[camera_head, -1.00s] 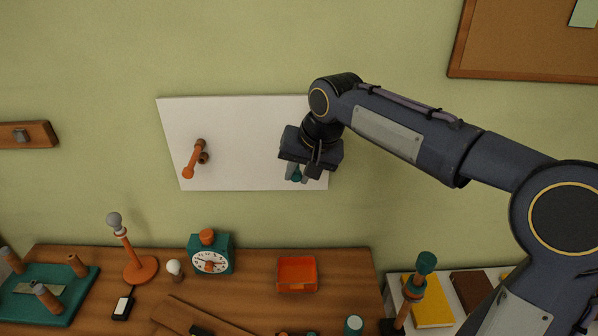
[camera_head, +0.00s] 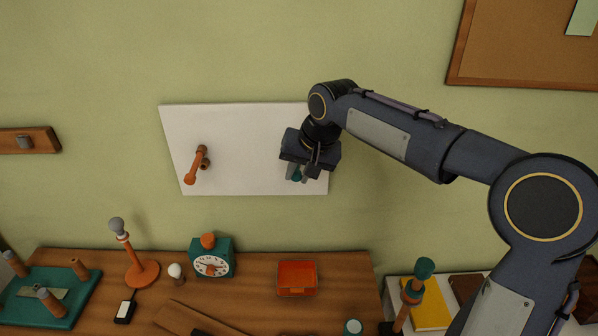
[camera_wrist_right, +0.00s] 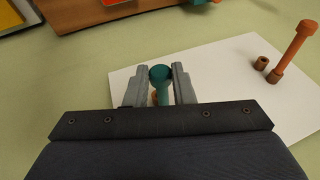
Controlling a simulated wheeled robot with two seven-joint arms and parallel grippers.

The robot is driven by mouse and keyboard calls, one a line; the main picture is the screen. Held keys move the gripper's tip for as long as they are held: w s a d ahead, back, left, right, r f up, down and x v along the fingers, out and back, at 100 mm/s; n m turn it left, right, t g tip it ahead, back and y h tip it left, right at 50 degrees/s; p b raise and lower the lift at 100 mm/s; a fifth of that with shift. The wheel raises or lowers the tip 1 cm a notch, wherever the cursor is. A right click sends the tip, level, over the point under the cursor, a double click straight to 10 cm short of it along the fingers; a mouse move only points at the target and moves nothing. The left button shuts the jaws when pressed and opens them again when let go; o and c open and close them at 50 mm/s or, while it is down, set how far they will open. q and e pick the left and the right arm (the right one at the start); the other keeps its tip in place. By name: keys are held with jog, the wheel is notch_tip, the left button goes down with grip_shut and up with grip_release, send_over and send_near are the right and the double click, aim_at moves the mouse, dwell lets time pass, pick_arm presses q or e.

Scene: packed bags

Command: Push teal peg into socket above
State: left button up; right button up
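The teal peg (camera_wrist_right: 160,76) has a round head and a narrower shaft. In the right wrist view its head sits between the two fingers of my right gripper (camera_wrist_right: 160,84), which appear to touch it on both sides. In the head view the right gripper (camera_head: 299,173) is in front of the right part of the white panel (camera_head: 240,125), with a bit of teal peg (camera_head: 297,175) showing between its fingers. A small orange-brown part (camera_wrist_right: 154,97) shows behind the peg. The socket above is hidden by my gripper. My left gripper is out of view.
Below, the wooden table (camera_head: 345,272) holds a teal clock (camera_head: 225,250), an orange tray (camera_head: 297,292) and an orange stand (camera_head: 142,273).

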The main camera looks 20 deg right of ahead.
jog(key=o, duration=0.5)
jog(key=v, duration=0.7)
jog(key=shift+s+r+b, duration=0.2)
jog(key=shift+r+b, duration=0.1)
jog(key=shift+b, duration=0.05)
